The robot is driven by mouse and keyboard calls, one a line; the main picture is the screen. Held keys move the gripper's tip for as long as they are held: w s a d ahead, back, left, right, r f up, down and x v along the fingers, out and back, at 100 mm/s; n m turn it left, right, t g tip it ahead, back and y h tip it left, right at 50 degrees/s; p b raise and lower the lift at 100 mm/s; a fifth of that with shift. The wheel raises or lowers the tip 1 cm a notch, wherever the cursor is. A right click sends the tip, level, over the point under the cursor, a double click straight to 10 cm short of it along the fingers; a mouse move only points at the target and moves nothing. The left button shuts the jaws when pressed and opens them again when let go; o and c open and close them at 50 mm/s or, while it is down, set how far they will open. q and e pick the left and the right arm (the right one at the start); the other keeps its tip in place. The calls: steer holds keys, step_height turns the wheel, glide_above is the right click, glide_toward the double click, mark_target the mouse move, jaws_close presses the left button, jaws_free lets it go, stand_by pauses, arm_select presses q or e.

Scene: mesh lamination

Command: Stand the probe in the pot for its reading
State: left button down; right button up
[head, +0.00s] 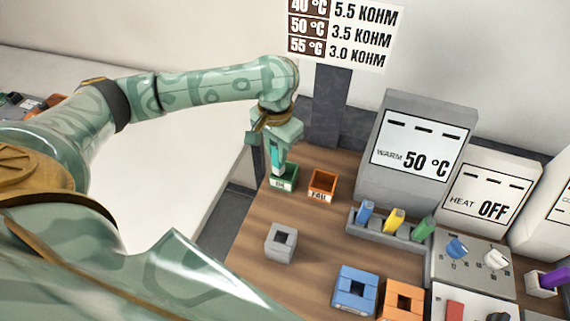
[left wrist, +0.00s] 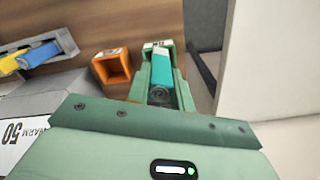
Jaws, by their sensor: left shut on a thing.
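My left gripper (head: 276,163) is shut on a teal probe (head: 277,155), held roughly upright. In the left wrist view the teal probe (left wrist: 161,70) lies between the two green fingers (left wrist: 161,88). Its lower end is at the green bin (head: 286,185); I cannot tell whether it is inside or just above it. A grey block with a square hole (head: 280,250), likely the pot, stands on the wooden table nearer the front, apart from the gripper. My right gripper is not in view.
An orange FAIL bin (head: 322,186) stands beside the green one. A grey rack (head: 375,232) holds blue, yellow and green pieces. Behind it, a display (head: 418,143) reads WARM 50 °C; another (head: 486,196) reads HEAT OFF. Blue (head: 355,290) and orange (head: 402,300) holed blocks stand in front.

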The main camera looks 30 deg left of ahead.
arm_select(q)
steer(key=w+f, duration=0.1)
steer(key=w+f+b, duration=0.1)
steer(key=f+b, duration=0.1)
steer(key=f, duration=0.1)
steer(key=shift+w+a+f, duration=0.1)
steer(key=shift+w, duration=0.3)
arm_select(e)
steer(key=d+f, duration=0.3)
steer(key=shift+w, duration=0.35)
arm_select(q)
steer(key=f+b, duration=0.1)
steer(key=f, duration=0.1)
steer(key=f+b, duration=0.2)
steer(key=shift+w, duration=0.2)
steer(key=shift+w+a, duration=0.1)
steer(key=shift+r, duration=0.1)
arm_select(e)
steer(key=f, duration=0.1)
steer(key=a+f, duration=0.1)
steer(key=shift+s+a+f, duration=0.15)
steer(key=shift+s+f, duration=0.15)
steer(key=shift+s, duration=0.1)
arm_select(q)
steer(key=c, duration=1.2)
jaws_free()
steer(key=shift+c, duration=0.2)
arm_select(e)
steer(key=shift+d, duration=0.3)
